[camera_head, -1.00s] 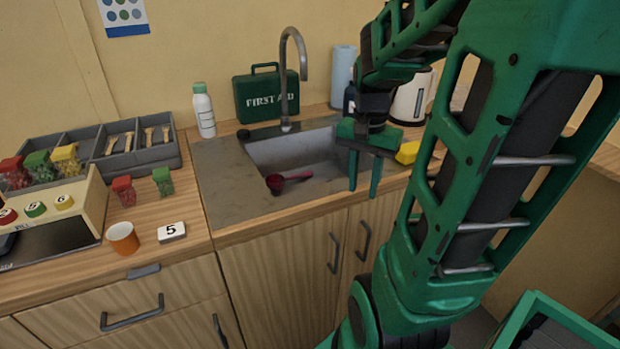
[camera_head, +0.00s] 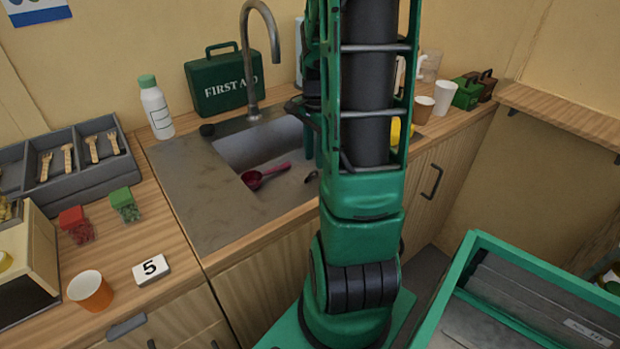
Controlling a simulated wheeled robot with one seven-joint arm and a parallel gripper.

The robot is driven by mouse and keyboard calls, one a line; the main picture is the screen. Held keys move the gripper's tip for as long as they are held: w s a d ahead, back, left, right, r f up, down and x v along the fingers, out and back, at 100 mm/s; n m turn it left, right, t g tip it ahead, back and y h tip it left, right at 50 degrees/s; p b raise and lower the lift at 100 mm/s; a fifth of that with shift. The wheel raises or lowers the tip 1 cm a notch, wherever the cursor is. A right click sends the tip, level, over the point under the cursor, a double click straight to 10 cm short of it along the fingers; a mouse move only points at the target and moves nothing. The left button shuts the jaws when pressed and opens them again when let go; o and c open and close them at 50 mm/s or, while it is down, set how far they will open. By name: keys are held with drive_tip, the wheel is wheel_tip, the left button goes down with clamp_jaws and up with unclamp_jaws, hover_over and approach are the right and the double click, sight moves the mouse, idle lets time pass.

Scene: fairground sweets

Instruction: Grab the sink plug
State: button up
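A small round black piece, which looks like the sink plug (camera_head: 207,130), sits on the back left of the metal sink surround (camera_head: 185,185), left of the tap. My gripper (camera_head: 308,145) is mostly hidden behind my own arm, over the right part of the sink. Only a bit of green finger shows, so I cannot tell whether it is open or holds anything. It is to the right of the black piece and apart from it.
The tap (camera_head: 262,50) rises behind the basin, with a green first aid box (camera_head: 222,85) and white bottle (camera_head: 156,107) behind. A red scoop (camera_head: 262,176) lies at the basin's front edge. A small dark oval (camera_head: 311,177) lies beside it. A green crate (camera_head: 450,290) stands lower right.

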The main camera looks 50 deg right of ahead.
sight(313, 170)
drive_tip(key=shift+w+a+f, duration=0.1)
drive_tip(key=shift+f, duration=1.5)
drive_tip(key=shift+w+f, duration=0.1)
drive_tip(key=shift+f, duration=1.5)
clamp_jaws()
